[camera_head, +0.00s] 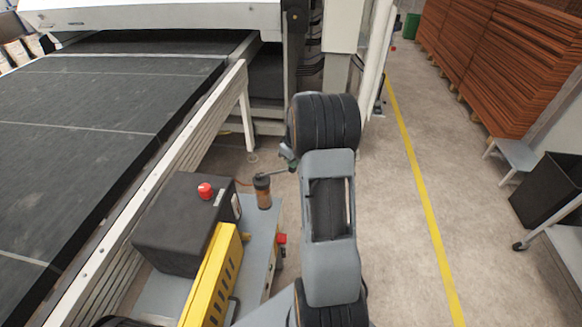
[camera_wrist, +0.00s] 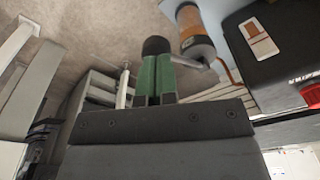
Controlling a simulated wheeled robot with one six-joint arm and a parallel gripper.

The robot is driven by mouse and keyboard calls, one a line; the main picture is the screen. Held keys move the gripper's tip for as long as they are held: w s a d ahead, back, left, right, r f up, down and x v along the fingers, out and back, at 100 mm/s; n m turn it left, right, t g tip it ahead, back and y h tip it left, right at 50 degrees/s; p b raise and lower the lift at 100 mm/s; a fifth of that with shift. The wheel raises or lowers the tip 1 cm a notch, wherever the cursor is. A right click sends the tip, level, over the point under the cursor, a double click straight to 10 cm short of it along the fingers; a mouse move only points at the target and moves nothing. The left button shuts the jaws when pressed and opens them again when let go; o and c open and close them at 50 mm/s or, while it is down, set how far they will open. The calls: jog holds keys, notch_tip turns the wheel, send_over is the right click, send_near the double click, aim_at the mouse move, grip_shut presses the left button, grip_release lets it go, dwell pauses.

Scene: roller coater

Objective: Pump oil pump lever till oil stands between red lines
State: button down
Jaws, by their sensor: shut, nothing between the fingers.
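The oil pump (camera_head: 263,191), a small cylinder with a brown-orange body, stands on the grey cart plate. It also shows at the top of the wrist view (camera_wrist: 192,35). Its thin metal lever (camera_head: 272,174) reaches right toward my gripper (camera_head: 289,160). In the wrist view the lever (camera_wrist: 190,62) runs behind my green fingers (camera_wrist: 156,78), which are shut and empty. A dark round knob (camera_wrist: 156,46) shows at the fingertips; I cannot tell whether they touch it. The red lines and oil level are too small to read.
A black box with a red button (camera_head: 205,191) and a yellow panel (camera_head: 212,275) stand left of the pump. The conveyor's metal side rail (camera_head: 165,185) lies further left. Open floor with a yellow line (camera_head: 415,165) is on the right.

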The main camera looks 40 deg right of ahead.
aim_at(293, 171)
notch_tip(293, 171, down, 5)
jog(key=b, duration=0.3)
jog(key=shift+r+b, duration=0.2)
jog(key=shift+b, duration=0.1)
jog(key=shift+r, duration=0.1)
jog(key=s, duration=0.2)
jog(key=s+r, duration=0.1)
jog(key=shift+d, duration=0.4)
notch_tip(293, 171, up, 14)
jog(key=s, duration=0.1)
jog(key=shift+s+d+b, duration=0.15)
jog(key=shift+d+b, duration=0.05)
jog(key=shift+b, duration=0.25)
jog(key=shift+f, duration=0.15)
dwell(1.0)
